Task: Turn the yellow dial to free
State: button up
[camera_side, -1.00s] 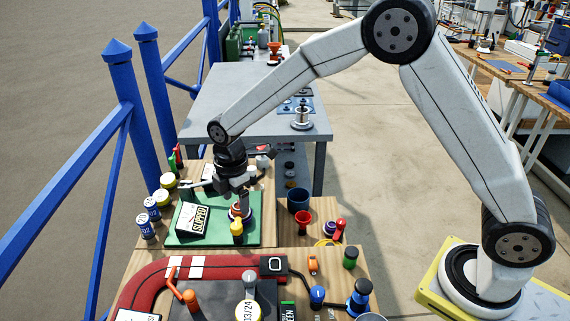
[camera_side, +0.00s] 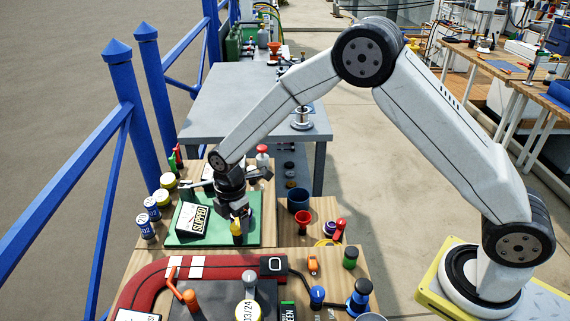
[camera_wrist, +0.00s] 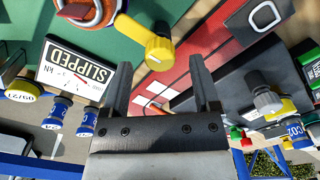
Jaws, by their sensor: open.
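The yellow dial (camera_side: 237,236) stands on the green board (camera_side: 185,240), with its top partly hidden by my gripper in the side view. My gripper (camera_side: 236,218) points down close above the dial. In the wrist view my gripper (camera_wrist: 161,63) has its two fingers apart, with the dial between and just beyond the tips. I cannot tell whether a finger touches it. Nothing is held. A white sign reading SLIPPED (camera_side: 196,219) stands left of the dial; no "free" mark is readable.
A ringed round part (camera_wrist: 88,10) sits beside the dial in the wrist view. A red curved track (camera_side: 215,265) lies in front of the board. Several cans line the left edge.

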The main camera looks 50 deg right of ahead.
jog(key=shift+f, duration=0.85)
grip_shut()
jog(key=shift+m, duration=0.4)
jog(key=m, duration=1.1)
dwell(0.3)
